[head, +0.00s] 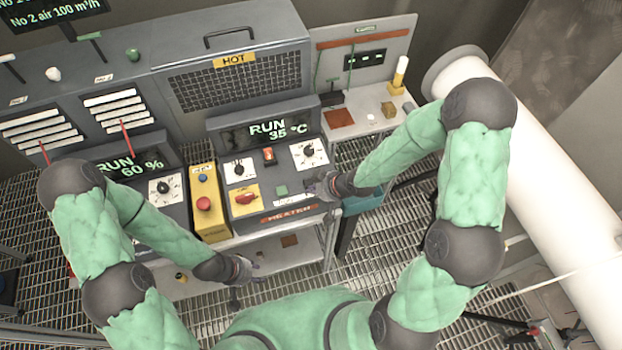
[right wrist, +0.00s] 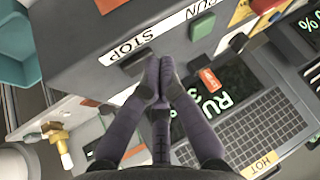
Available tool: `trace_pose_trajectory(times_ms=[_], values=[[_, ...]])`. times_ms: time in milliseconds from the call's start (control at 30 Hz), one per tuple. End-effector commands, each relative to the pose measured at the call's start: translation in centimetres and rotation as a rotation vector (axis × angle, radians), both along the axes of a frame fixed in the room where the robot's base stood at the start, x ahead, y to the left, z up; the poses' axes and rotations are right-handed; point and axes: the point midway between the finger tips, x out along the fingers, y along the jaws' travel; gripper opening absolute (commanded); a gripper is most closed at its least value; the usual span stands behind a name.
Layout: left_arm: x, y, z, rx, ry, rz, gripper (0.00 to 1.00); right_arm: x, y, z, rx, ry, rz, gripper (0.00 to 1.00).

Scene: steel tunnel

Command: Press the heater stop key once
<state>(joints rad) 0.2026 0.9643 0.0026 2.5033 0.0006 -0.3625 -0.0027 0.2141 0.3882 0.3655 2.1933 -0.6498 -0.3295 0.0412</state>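The heater box (head: 262,160) stands in the middle of the head view, with its display (head: 268,131) reading RUN 35 °C. The right wrist view shows a dark stop key (right wrist: 134,61) beside the STOP label (right wrist: 128,47) and a green key (right wrist: 203,27) by the RUN label. My right gripper (right wrist: 157,62) has its fingers together, tips at the stop key's edge; I cannot tell whether they touch it. In the head view my right gripper (head: 314,187) covers the stop key's area, right of the green key (head: 281,190). My left gripper (head: 247,281) hangs in front of the consoles; its fingers are unclear.
A red rotary switch on a yellow plate (head: 244,199) and a yellow box with a red button (head: 204,204) are left of the green key. A fan console (head: 150,185) reading RUN 60 % is further left. A big white pipe (head: 540,190) runs along the right.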

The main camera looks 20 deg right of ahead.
Motion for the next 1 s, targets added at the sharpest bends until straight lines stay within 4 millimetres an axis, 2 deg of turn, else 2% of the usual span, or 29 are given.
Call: trace_pose_trajectory(times_ms=[33,200,367,767,1000], values=[[0.0,0.0,-0.1,0.0,0.0,0.0,0.4,1.0,-0.2,1.4,-0.016,-0.048,0.026,0.0],[0.0,0.0,0.0,0.0,-0.001,0.0,0.4,3.3,-0.7,5.3,-0.072,-0.181,0.119,0.0],[0.0,0.0,0.0,0.0,-0.001,0.0,0.4,4.3,-0.8,7.3,-0.107,-0.25,0.17,0.0],[0.0,0.0,0.0,0.0,-0.001,0.0,0.4,4.5,-0.9,7.7,-0.114,-0.263,0.181,0.0],[0.0,0.0,-0.8,0.0,-0.001,0.0,0.4,4.5,-0.9,6.9,-0.114,-0.263,0.18,0.0]])
